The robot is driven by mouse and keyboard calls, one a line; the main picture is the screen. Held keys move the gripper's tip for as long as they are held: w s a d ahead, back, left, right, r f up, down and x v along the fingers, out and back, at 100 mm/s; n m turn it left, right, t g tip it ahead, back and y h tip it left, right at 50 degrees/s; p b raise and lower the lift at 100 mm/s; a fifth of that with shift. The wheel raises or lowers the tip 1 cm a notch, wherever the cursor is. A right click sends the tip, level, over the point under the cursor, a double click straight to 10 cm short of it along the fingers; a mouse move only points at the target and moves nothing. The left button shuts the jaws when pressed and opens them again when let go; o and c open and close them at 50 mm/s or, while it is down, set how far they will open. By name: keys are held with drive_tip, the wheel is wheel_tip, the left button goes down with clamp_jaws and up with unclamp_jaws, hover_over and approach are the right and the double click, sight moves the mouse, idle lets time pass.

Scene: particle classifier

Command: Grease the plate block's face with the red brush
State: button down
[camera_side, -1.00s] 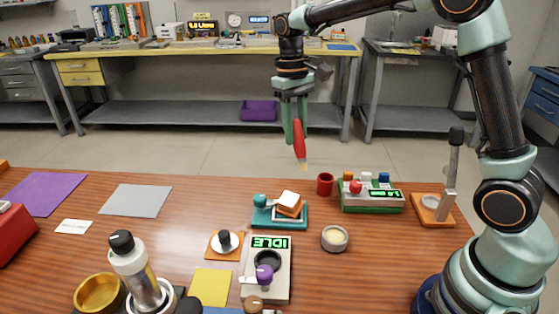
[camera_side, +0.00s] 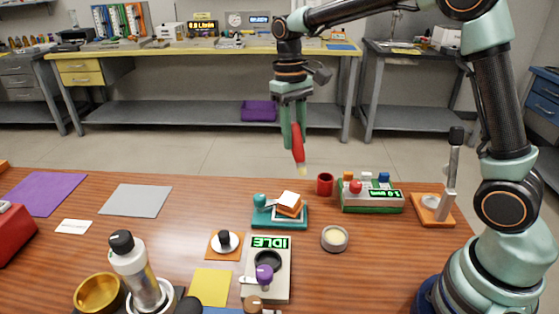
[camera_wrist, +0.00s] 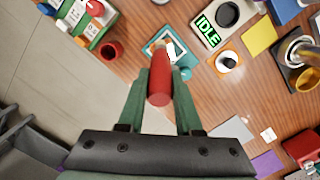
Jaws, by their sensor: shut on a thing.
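In the wrist view the brush (camera_wrist: 160,85) lies between the green fingers of my gripper (camera_wrist: 160,72). The plate block (camera_side: 290,201), which seems to be the orange block with a white face, sits tilted on a teal fixture (camera_side: 265,219). The brush is above the fixture and apart from it. The fixture (camera_wrist: 152,46) is partly hidden behind the brush in the wrist view.
A small round pot (camera_side: 334,245) with cream-coloured content stands right of the fixture. A red cup (camera_side: 325,185) and a green button box (camera_side: 372,207) are behind it. An IDLE device (camera_side: 277,283) is in front. A grey mat (camera_side: 135,201) lies at left.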

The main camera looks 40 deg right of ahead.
drive_tip(key=f, duration=0.5)
drive_tip(key=w+f, duration=0.1)
drive_tip(key=f, duration=0.2)
drive_tip(key=shift+a, duration=0.2)
drive_tip(key=shift+w+a, duration=0.75)
drive_tip(key=shift+w, duration=1.6)
drive_tip(key=shift+s+d, duration=0.3)
drive_tip(key=shift+s, duration=0.7)
drive_tip(key=shift+s+d, duration=0.35)
drive_tip(key=shift+s, duration=0.6)
drive_tip(key=shift+s+d, duration=0.3)
drive_tip(key=shift+s, duration=0.7)
drive_tip(key=shift+w+a+r, duration=0.5)
drive_tip(key=shift+w+a, duration=0.75)
drive_tip(key=shift+w, duration=1.5)
drive_tip(key=shift+s+d+f, duration=0.1)
drive_tip(key=shift+s+d, duration=0.2)
drive_tip(key=shift+s, duration=0.65)
drive_tip(key=shift+s+d+f, duration=0.1)
drive_tip(key=shift+s+d, duration=0.25)
drive_tip(key=shift+s, duration=0.6)
drive_tip(key=shift+s+d+f, duration=0.1)
drive_tip(key=shift+s+d, duration=0.2)
drive_tip(key=shift+s, duration=0.65)
drive_tip(key=shift+r, duration=3.8)
drive_tip(key=shift+w, duration=0.15)
